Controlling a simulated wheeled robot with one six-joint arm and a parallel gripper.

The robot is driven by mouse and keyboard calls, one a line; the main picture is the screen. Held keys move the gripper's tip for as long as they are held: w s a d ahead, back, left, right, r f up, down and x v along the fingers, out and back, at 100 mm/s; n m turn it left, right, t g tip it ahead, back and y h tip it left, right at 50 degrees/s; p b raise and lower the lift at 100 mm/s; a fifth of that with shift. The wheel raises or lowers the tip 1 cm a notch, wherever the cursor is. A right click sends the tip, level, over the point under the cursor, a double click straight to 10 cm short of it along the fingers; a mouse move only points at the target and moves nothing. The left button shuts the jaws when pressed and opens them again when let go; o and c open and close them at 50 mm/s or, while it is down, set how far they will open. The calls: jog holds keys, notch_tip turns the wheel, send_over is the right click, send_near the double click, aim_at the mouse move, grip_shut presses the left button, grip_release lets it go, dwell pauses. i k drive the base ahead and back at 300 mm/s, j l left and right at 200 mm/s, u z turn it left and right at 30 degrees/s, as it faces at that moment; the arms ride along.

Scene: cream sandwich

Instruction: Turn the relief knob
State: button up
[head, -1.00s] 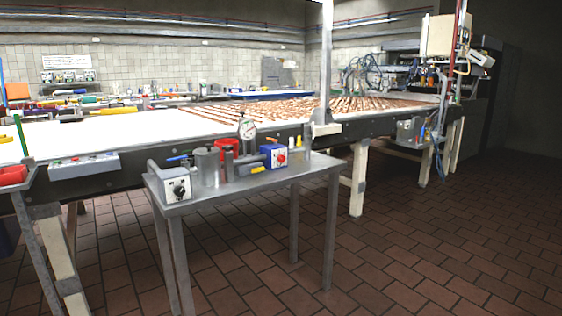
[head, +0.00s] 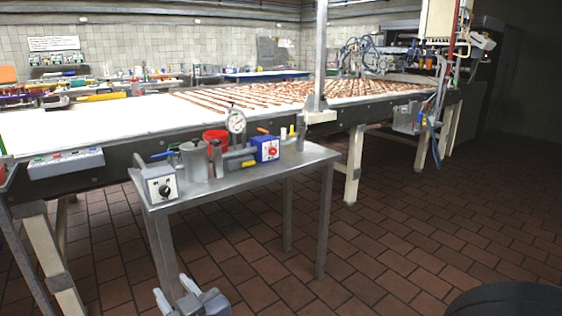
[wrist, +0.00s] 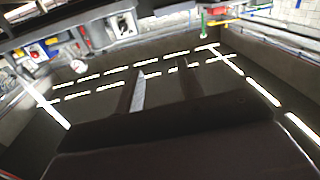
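Two knobs show on the small metal side table (head: 240,187) in the head view; I cannot read which is the relief knob. A black knob (head: 164,190) is on the front of a grey box (head: 156,174) at the table's left end. A red knob (head: 272,151) is on a blue box (head: 260,144) farther right. My gripper (head: 172,287) is low at the bottom of the head view, below and in front of the table, apart from both knobs. Its two fingers stand apart with nothing between them. In the wrist view the fingers (wrist: 161,84) show dark and separated.
A dial gauge (head: 236,121), a red cup (head: 214,138), grey cylinders and a yellow piece (head: 249,163) crowd the table between the two boxes. A long conveyor (head: 130,122) runs behind. The tiled floor (head: 400,240) at right is clear.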

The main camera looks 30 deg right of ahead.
aim_at(273, 151)
jog(key=i+l+z, duration=0.1)
jog(key=i+l, duration=0.75)
jog(key=l, duration=0.25)
jog(key=i+l+z, duration=0.1)
jog(key=i+l, duration=0.75)
jog(key=l, duration=0.15)
